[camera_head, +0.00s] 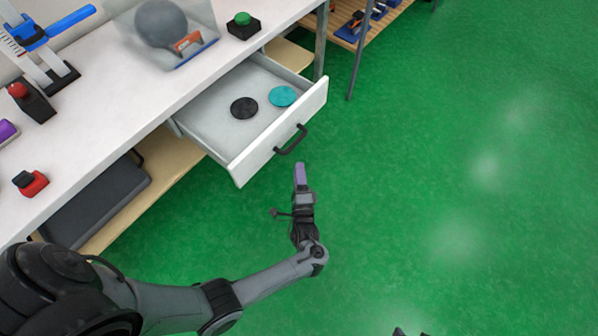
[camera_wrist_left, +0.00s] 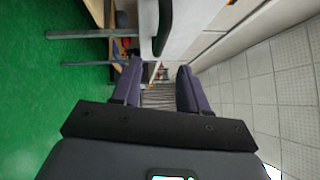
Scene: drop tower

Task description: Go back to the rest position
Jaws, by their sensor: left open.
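My left gripper (camera_head: 300,173) hangs over the green floor, just in front of the open drawer's handle (camera_head: 291,140) in the head view. It appears clear of the handle. In the left wrist view its two purple fingers (camera_wrist_left: 160,85) stand apart with nothing between them. My right gripper cannot be made out; only a small dark part shows at the bottom edge of the head view.
The white drawer (camera_head: 208,116) is pulled out and holds a black disc (camera_head: 244,107) and a teal disc (camera_head: 282,96). The white workbench (camera_head: 104,92) bears a green button (camera_head: 243,19), a red button (camera_head: 31,183) and a clear box (camera_head: 199,47). Green floor (camera_head: 450,180) at right is clear.

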